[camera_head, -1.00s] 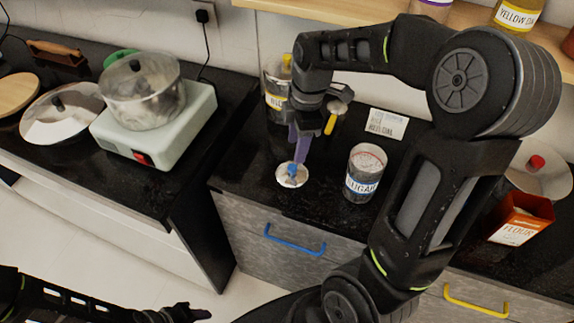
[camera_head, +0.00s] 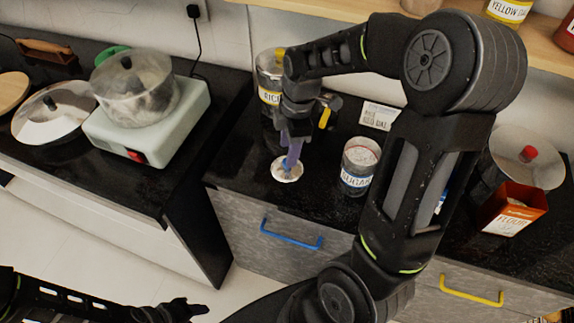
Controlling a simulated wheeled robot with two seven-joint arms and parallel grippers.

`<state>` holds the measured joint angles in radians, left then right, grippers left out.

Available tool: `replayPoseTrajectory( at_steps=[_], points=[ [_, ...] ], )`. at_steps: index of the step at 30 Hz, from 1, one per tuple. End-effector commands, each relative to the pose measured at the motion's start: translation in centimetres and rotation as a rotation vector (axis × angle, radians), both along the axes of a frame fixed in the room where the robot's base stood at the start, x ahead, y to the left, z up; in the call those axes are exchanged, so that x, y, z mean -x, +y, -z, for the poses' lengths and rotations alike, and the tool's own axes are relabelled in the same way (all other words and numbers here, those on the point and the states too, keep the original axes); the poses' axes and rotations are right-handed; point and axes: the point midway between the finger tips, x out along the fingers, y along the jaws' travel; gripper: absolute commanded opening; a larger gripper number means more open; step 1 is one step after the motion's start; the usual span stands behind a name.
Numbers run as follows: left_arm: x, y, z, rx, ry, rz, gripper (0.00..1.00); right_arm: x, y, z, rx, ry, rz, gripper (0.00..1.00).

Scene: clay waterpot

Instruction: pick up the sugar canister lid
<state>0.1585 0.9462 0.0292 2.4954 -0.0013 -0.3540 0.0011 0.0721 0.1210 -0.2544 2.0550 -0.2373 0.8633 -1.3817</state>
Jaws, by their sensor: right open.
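The sugar canister lid (camera_head: 286,172) lies flat on the dark counter near its front edge, a pale disc whose blue knob is now mostly hidden. My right gripper (camera_head: 291,160) points down over it, its purple fingers at the knob and open. Whether they touch the knob I cannot tell. The sugar canister (camera_head: 357,165) stands open just right of the lid, with white sugar inside. My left gripper (camera_head: 186,311) is low at the bottom left, away from the counter, and its jaws are unclear.
A rice canister (camera_head: 270,82) stands behind my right gripper, and a white label card (camera_head: 378,116) lies behind the sugar canister. An orange flour box (camera_head: 510,208) is at the right. A cooker with a pot (camera_head: 137,90) is on the left counter.

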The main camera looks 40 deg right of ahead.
Motion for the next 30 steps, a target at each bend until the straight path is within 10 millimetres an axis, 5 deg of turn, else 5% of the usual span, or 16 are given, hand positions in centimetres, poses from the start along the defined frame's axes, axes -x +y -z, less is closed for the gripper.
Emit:
replayPoseTrajectory(
  at_steps=[9,27,30],
  points=[
    [0.1,0.0,-0.7,-0.001,0.002,0.000,0.44,-0.1,0.3,3.9,0.000,0.003,0.000,0.48],
    [0.1,0.0,-0.6,-0.001,0.002,0.000,0.44,-0.2,0.3,4.0,0.000,0.001,0.000,0.48],
    [0.1,0.0,-0.6,-0.001,0.002,0.000,0.44,-0.2,0.3,4.0,0.000,0.001,0.000,0.40]
  ],
)
